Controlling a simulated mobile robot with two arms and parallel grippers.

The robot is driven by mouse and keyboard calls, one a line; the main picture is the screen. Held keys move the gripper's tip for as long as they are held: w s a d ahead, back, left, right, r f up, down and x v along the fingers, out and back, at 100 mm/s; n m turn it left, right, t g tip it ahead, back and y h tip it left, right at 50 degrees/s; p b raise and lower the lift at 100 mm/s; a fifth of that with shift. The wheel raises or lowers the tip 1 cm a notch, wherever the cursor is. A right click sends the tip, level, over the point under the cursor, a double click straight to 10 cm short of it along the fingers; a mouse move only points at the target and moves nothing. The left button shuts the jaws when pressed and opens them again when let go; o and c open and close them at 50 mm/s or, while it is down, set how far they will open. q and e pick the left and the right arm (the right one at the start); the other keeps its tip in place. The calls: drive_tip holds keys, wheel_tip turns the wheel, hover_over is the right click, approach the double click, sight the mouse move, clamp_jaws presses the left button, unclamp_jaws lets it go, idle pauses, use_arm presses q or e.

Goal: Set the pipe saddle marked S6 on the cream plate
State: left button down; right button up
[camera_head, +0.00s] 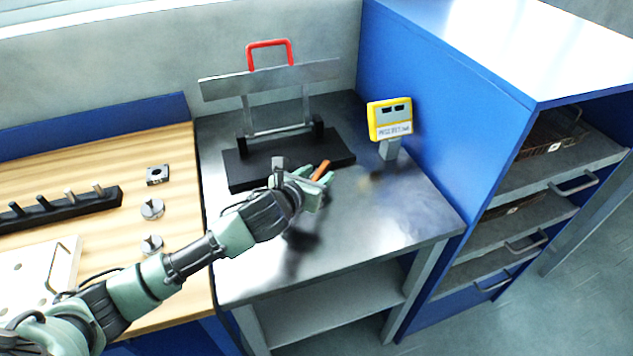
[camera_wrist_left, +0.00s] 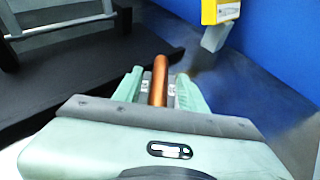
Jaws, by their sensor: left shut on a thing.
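My left gripper (camera_head: 311,180) is over the steel bench, near the front right of the black base. It is shut on a copper-coloured bar-like piece (camera_head: 322,169). In the left wrist view the piece (camera_wrist_left: 159,80) sticks out between the two green fingers. A cream plate (camera_head: 62,262) with holes lies on the wooden table at the lower left, partly cut off by the frame and partly behind my left arm. Small grey metal parts (camera_head: 152,208) stand on the wood. No S6 mark is readable, so I cannot tell which thing is the pipe saddle.
A press-like frame with a red handle (camera_head: 269,43) stands on a black base (camera_head: 238,178). A yellow display (camera_head: 389,120) stands right of it. A black peg rack (camera_head: 60,208) is on the wood. A blue shelf unit (camera_head: 410,105) borders the bench; its front is clear.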

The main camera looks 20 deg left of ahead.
use_arm(q)
drive_tip(key=shift+f, duration=1.05)
drive_tip(key=shift+f, duration=0.1)
drive_tip(key=c, duration=0.8)
unclamp_jaws()
